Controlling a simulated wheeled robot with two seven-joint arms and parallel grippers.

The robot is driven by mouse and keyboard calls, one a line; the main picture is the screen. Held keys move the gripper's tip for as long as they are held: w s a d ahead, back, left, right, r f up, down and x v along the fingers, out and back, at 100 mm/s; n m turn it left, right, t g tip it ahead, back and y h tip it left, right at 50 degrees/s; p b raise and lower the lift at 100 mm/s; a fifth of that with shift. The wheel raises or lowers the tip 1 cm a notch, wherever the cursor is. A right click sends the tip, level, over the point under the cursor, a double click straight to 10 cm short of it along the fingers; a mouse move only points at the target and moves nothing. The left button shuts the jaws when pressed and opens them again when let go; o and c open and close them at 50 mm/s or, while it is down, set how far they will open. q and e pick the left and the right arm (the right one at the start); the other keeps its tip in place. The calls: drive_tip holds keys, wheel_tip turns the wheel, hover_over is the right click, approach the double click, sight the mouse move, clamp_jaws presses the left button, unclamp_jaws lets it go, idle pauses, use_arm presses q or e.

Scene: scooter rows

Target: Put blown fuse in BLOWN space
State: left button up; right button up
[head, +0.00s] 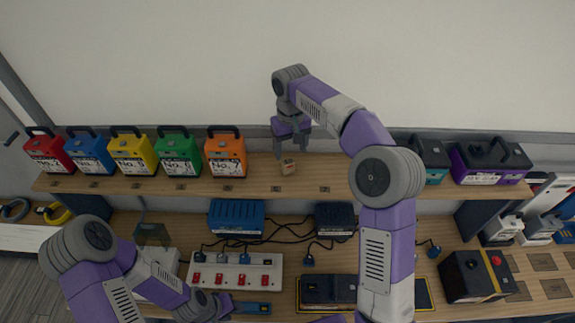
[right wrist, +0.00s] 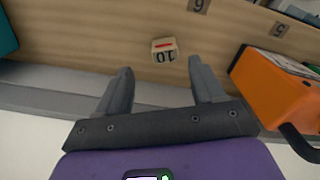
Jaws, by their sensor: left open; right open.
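A small tan block (head: 288,167) lies on the upper shelf; in the right wrist view the block (right wrist: 164,50) shows a red stripe and the number 10. It looks like a fuse. My right gripper (head: 291,146) is open and empty just above and behind it. In the right wrist view the block lies just beyond the open fingertips (right wrist: 161,68), roughly centred between them and not held. My left gripper (head: 214,306) is low over the lower bench, near the red-switch power strip; its fingers are hard to make out. I cannot read a BLOWN label anywhere.
On the upper shelf (head: 330,178), several numbered coloured boxes stand left, with an orange one (head: 225,156) nearest the block. Teal (head: 433,160) and purple (head: 490,162) boxes stand right. Below are a power strip (head: 235,272), cables and chargers. Brown squares (head: 541,262) lie at right.

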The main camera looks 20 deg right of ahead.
sight(288, 161)
drive_tip(key=f, duration=0.7)
drive_tip(key=shift+a+p, duration=0.3)
drive_tip(key=shift+p, duration=0.1)
drive_tip(key=shift+r, duration=0.1)
drive_tip(key=c, duration=1.1)
